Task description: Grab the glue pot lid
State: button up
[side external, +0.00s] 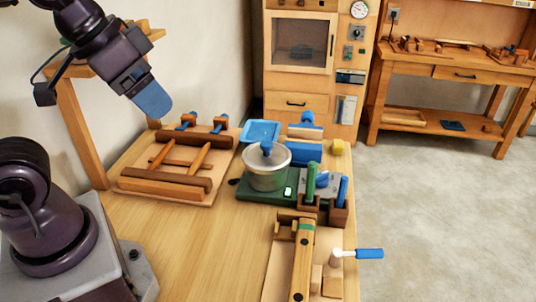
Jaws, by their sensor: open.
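The glue pot (266,178) is a pale round pot on a green base at the middle of the bench. Its grey lid (277,157) sits on top, with a blue knob (266,147) standing up from the middle. My gripper (154,104) has blue fingers and hangs high to the left of the pot, well apart from it. It is open; the gap between the fingers is hard to see from this side. Nothing shows between the fingers.
A wooden frame with clamps (180,165) lies left of the pot. A blue tray (261,131) is behind it. Green- and blue-handled tools in a holder (310,190) stand close at its right. The bench front (195,250) is bare.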

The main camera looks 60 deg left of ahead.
jog(key=shift+c, duration=1)
